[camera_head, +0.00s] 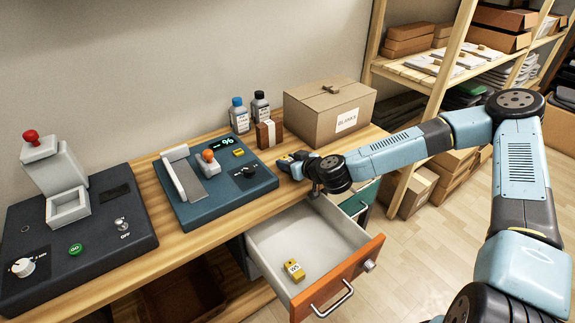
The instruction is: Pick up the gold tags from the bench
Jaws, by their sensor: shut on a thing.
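My gripper (288,166) is at the bench's front edge, just right of the blue-grey press unit and above the back of the open drawer. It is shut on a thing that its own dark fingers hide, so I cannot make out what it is. A small gold piece (238,152) lies on the top of the press unit, near its green display. Gold tags (294,270) with a white label lie together in the open drawer (274,243). I see no loose gold tag on the bare wood of the bench (150,183).
The press unit (218,185) has an orange knob and a grey lever plate. A dark unit with a red knob (31,136) stands at left. Two bottles (239,115), a brown box (268,135) and a cardboard box (328,108) stand behind my gripper. Shelves (450,60) are at right.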

